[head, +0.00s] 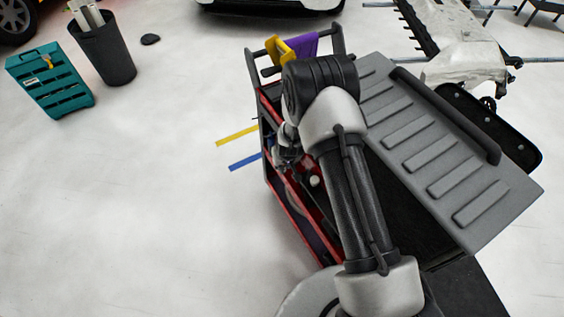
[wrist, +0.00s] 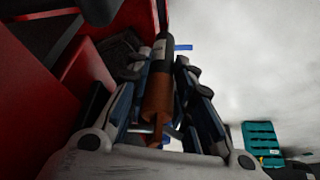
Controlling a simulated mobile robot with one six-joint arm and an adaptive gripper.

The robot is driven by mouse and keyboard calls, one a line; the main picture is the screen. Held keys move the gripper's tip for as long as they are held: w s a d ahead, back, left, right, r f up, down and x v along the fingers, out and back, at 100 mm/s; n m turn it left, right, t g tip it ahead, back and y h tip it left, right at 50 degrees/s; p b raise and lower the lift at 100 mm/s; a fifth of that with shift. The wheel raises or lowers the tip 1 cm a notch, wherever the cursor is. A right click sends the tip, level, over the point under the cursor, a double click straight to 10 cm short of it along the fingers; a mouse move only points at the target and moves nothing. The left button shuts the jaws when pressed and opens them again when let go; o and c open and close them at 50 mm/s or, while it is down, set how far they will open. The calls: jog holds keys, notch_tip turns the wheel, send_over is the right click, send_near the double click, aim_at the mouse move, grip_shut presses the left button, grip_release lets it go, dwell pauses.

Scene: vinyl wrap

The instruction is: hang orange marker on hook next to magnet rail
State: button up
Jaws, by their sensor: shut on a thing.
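The orange marker (wrist: 157,98) is between the two fingers of my gripper (wrist: 156,72) in the wrist view. Its orange barrel runs up the picture to a dark upper end, and my gripper is shut on it. In the head view my gripper (head: 287,158) is low beside the open left side of a red and black tool cart (head: 292,203), partly behind my own arm. I cannot make out the marker there. I cannot clearly pick out the hook or the magnet rail in either view; my arm and the cart's panels hide much of that side.
Red cart panels (wrist: 92,72) stand close to the left of my gripper in the wrist view. A yellow and a purple cloth (head: 303,45) hang on the cart's far handle. A teal crate (head: 50,82) and a dark bin (head: 108,55) stand far left. The floor between is clear.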

jog(key=shift+d+f, duration=0.1)
jog(key=shift+d, duration=0.2)
